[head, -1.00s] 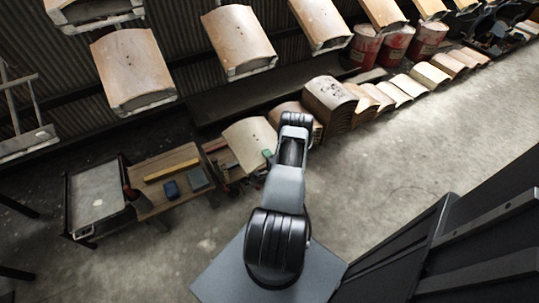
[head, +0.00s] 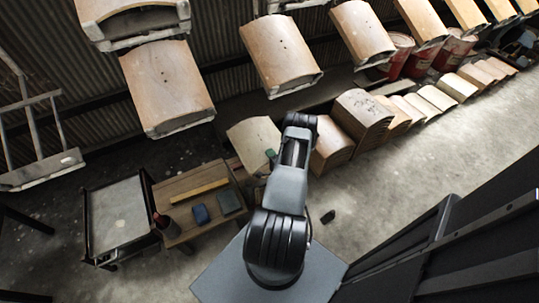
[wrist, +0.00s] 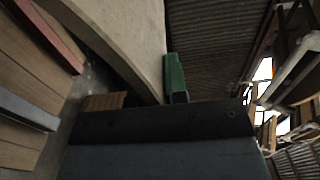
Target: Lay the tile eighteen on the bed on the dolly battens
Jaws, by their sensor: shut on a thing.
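My gripper (head: 271,156) is shut on a pale, curved tile (head: 253,136) and holds it out beyond my arm. In the wrist view the tile (wrist: 115,28) rises as a large curved slab, with a green finger pad (wrist: 175,78) against its edge. I cannot read a number on it. Wooden boards with a red strip (wrist: 50,35) and a grey strip (wrist: 27,111) show left of the tile in the wrist view. They may be the dolly battens. In the head view the held tile and my arm hide most of what lies beneath.
A wooden bench (head: 187,184) carries a yellow bar, a blue block and a grey block. A grey-topped cart (head: 118,215) stands left of it. Tile stacks (head: 366,111) line the wall. Tiles hang overhead (head: 165,84). A small dark object (head: 328,217) lies on otherwise clear floor.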

